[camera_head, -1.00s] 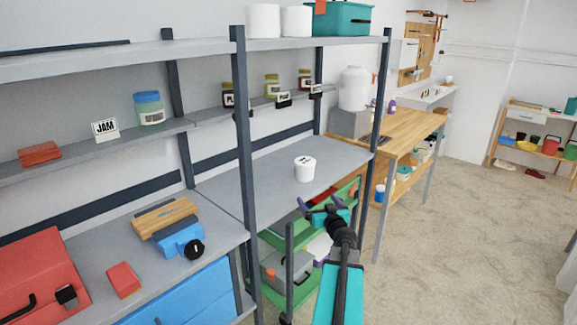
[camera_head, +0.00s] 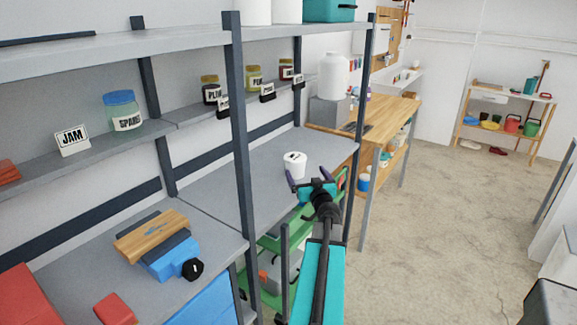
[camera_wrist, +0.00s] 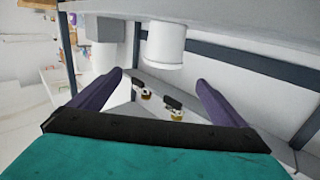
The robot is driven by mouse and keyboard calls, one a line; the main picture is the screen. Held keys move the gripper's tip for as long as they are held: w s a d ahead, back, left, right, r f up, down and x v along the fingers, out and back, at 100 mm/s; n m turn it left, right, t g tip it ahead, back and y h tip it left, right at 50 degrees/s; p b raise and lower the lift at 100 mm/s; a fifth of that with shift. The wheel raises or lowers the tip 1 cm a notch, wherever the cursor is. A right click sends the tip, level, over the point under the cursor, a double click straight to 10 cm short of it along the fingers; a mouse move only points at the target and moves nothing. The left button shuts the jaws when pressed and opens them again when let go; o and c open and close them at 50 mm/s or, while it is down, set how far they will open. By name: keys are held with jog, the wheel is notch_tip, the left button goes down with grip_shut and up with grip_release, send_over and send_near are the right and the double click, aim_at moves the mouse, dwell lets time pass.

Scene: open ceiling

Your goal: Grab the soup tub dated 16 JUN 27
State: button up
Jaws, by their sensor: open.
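A white tub (camera_head: 294,166) with dark marks on its lid stands upright on the grey middle shelf (camera_head: 268,182); no date can be read. The wrist view is upside down, and a white tub (camera_wrist: 165,45) shows there against the grey shelf, beyond my fingers. My gripper (camera_head: 308,178) is open and empty, in front of the tub near the shelf's front edge, to its right in the head view. Its two purple fingers also show in the wrist view (camera_wrist: 160,80), apart from the tub.
A dark shelf post (camera_head: 240,130) stands left of the tub, another (camera_head: 363,120) right. Labelled jars (camera_head: 255,79) line the upper ledge. A wooden board on a blue device (camera_head: 165,245) lies lower left. The shelf around the tub is clear.

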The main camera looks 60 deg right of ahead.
aim_at(295, 156)
jog(key=shift+w+a, duration=0.1)
jog(key=shift+w, duration=0.15)
jog(key=shift+w, duration=0.1)
jog(key=shift+p+x, duration=0.4)
jog(key=shift+x, duration=0.6)
jog(key=shift+p+x, duration=1.2)
jog(key=shift+x, duration=2)
jog(key=shift+p+x, duration=1)
jog(key=shift+x, duration=0.2)
jog(key=shift+p+x, duration=0.75)
jog(key=shift+x, duration=0.65)
